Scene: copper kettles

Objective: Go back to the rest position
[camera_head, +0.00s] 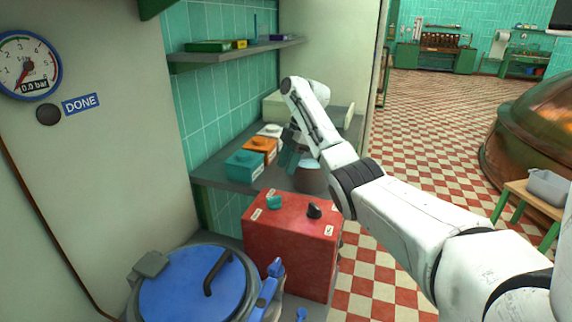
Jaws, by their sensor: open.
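My white arm reaches in from the right edge and bends up and then down over the dark shelf. My gripper (289,158) is at its end, open, with its dark teal fingers pointing down. It is just right of the orange box (260,148) and beside a round pot (311,176) with a pale top. The white forearm hides part of the pot. I cannot tell whether the fingers touch the pot. Nothing shows held in the fingers.
A teal box (244,165) and a white box (270,131) stand on the dark shelf (213,172). A red control box (290,245) with two knobs and a blue-lidded vessel (195,285) are below. A wall shelf (235,54) hangs above. Checkered floor (440,130) is clear behind the arm.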

